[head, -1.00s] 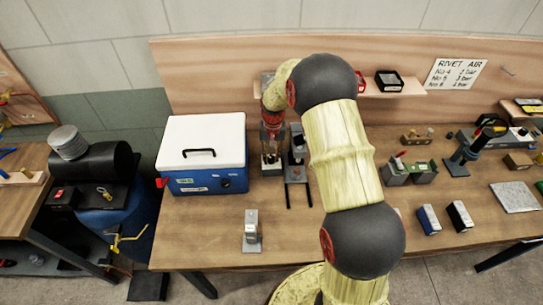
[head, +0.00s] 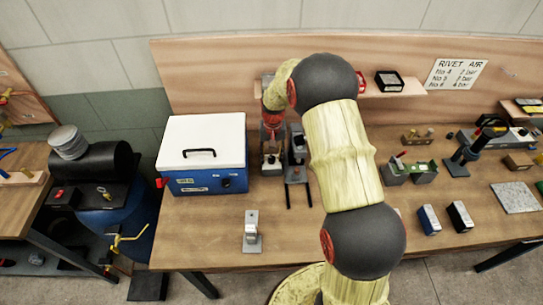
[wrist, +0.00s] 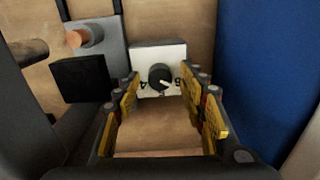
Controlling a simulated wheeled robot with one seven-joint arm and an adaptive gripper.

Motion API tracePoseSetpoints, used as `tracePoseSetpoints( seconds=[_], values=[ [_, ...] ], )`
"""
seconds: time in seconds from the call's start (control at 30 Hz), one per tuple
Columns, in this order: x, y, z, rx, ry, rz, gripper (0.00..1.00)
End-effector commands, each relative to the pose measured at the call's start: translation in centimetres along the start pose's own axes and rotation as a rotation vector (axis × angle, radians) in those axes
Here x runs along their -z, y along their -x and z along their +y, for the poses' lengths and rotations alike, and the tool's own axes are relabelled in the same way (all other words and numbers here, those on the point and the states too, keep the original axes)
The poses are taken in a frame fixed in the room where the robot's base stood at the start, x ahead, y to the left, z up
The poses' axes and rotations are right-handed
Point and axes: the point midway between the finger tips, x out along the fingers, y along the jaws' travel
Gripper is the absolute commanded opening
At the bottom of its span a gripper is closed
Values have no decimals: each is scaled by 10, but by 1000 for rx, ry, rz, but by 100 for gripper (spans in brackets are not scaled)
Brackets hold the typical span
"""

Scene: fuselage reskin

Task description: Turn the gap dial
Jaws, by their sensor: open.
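The gap dial (wrist: 160,77) is a round black knob on a white face with dark markings, in the upper middle of the wrist view. A pale pointer line shows on the knob. My gripper (wrist: 162,92) is open, with its yellow-tipped fingers to the left and right of the dial and nothing between them. I see no clear finger contact with the knob. In the head view my gripper (head: 271,148) points down over a small device right of the blue box; the dial's face cannot be made out there.
The blue box (head: 207,181) with a white lid stands close by; its blue side (wrist: 268,65) fills the wrist view's right. A grey-and-black device (head: 297,155) stands on the other side. A small metal bracket (head: 252,235) stands near the table's front edge (head: 215,262).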

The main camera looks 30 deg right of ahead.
Motion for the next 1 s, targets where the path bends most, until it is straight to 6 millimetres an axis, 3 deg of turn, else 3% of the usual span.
tracePoseSetpoints(
  seconds=[0.6,1.0],
  values=[
    [1,104,0,0,0,3,42],
    [0,118,0,0,0,0,42]
  ],
)
